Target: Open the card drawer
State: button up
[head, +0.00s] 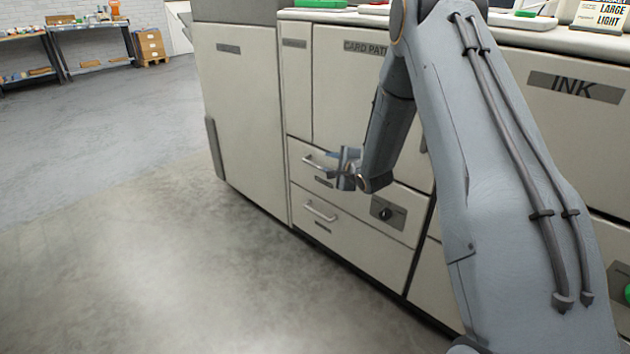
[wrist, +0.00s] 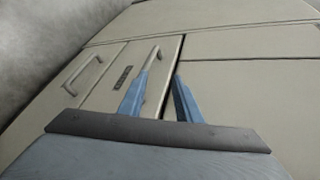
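Two drawers, one above the other, are in the cream cabinet front in the head view. The upper drawer (head: 302,152) has a bar handle (head: 316,163) and a small dark label; the lower drawer (head: 345,238) has its own handle (head: 320,212). The labels are too small to read, so I cannot tell which names the cards. My gripper (head: 342,160) is at the right end of the upper handle. In the wrist view my gripper (wrist: 166,68) has its blue fingers apart. The left finger overlaps a handle (wrist: 151,62); I cannot tell whether they touch.
A door labelled "CARD PAT..." (head: 345,95) is above, partly hidden by my arm. A panel marked INK (head: 575,87) is at right. Clear concrete floor (head: 150,250) lies to the left.

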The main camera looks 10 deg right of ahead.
aim_at(319, 168)
jog(key=w+f+b, duration=0.1)
jog(key=w+f+m+t+b, duration=0.1)
jog(key=f, duration=0.1)
jog(key=w+f+m+y, duration=0.1)
jog(key=f, duration=0.1)
jog(key=shift+a+f+b, duration=0.15)
jog(key=shift+a+b, duration=0.15)
jog(key=shift+b, duration=0.1)
jog(key=shift+b+x, duration=0.95)
jog(key=shift+x, duration=2.95)
jog(key=shift+c, duration=0.4)
grip_shut()
